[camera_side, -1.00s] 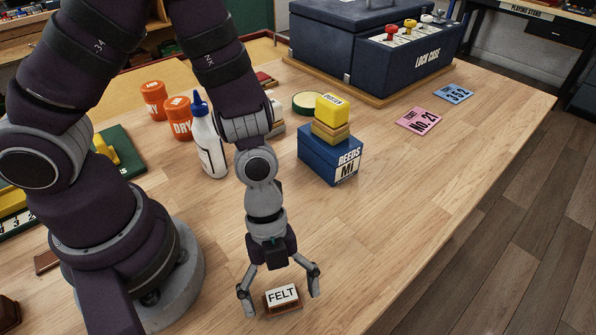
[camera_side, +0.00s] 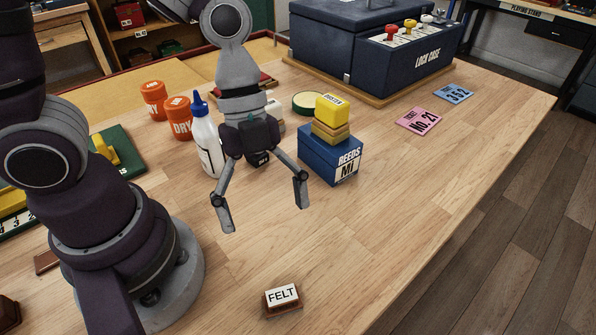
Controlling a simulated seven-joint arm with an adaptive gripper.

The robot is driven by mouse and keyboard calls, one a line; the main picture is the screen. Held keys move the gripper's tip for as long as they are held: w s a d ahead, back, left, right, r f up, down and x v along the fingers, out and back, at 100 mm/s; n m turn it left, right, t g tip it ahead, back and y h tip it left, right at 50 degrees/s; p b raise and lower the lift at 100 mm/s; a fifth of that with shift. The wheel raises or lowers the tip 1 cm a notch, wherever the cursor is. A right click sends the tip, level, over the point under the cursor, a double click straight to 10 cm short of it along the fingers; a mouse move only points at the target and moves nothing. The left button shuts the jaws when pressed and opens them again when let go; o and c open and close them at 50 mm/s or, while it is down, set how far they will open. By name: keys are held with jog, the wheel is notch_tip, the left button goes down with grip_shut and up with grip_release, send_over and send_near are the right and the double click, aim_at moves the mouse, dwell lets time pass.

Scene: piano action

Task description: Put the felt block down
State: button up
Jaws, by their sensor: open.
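The felt block (camera_side: 283,298) is a small reddish-brown block with a white top labelled FELT. It rests on the bare wooden table near the front. My gripper (camera_side: 265,218) is open and empty, with its two fingers spread wide and pointing down. It hangs above the table, well behind and above the felt block in the picture, and does not touch it.
A blue REEDS box (camera_side: 318,152) with yellow blocks (camera_side: 333,110) on top stands right of my gripper. A white bottle with a blue cap (camera_side: 207,142) and orange tubs (camera_side: 178,118) stand to the left. The dark lock case (camera_side: 405,60) is at the back. Table around the felt block is clear.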

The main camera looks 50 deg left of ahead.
jog(key=w+a+r+n+t+y, duration=0.1)
jog(key=a+r+n+t+y, duration=0.3)
jog(key=a+n, duration=0.7)
notch_tip(320, 180, up, 5)
jog(key=n+t, duration=0.2)
jog(key=n, duration=0.8)
jog(key=shift+w+f+t, duration=0.2)
jog(key=shift+t, duration=0.2)
